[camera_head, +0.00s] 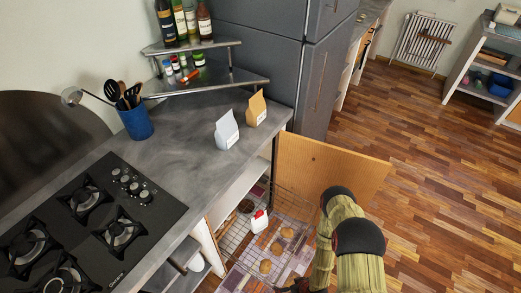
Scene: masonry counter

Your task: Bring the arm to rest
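My arm (345,230), with olive, streaked links and black joints, reaches in at the lower right, in front of the open wooden cabinet door (325,168). A dark part at the bottom edge, left of the arm, looks like my gripper (290,287). It is mostly cut off by the frame, so its fingers and anything between them cannot be made out. Left of the arm, a wire rack (235,235) holds a white bottle with a red cap (259,222) and several round brown items (265,266).
A grey counter (180,160) with a black gas hob (85,225) runs along the left. It carries a blue utensil pot (136,124), a white bag (227,131), a tan bag (256,110) and a corner shelf (205,82) with bottles. Wooden floor (440,170) lies clear at right.

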